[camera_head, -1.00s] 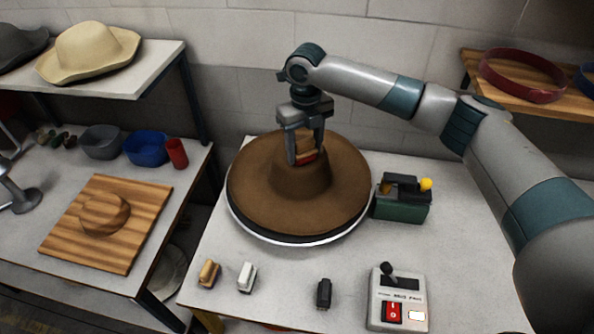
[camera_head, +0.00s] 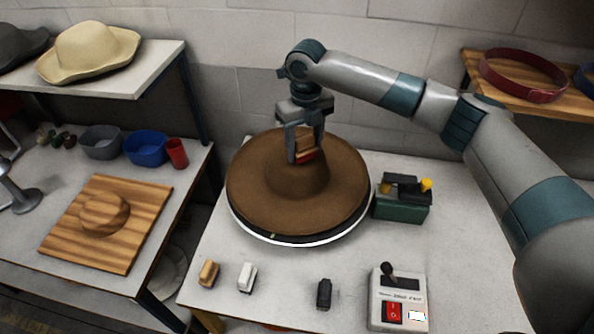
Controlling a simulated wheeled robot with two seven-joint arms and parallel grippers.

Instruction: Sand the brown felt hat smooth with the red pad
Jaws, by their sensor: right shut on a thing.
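The brown felt hat (camera_head: 262,197) lies with its brim flat and its crown up on a round turntable (camera_head: 318,238) with a white rim. My right gripper (camera_head: 304,156) is above the crown, shut on a wooden block with a red pad (camera_head: 305,157) on its underside. The pad is at the top of the crown; whether it touches the felt I cannot tell. The gripper hides part of the crown. My left gripper is not in view.
A control box (camera_head: 397,300) with a lever and red switch stands at the front right. A tan block (camera_head: 208,273), a white block (camera_head: 247,277) and a black block (camera_head: 324,293) lie along the front. A green device (camera_head: 402,205) stands close right of the turntable.

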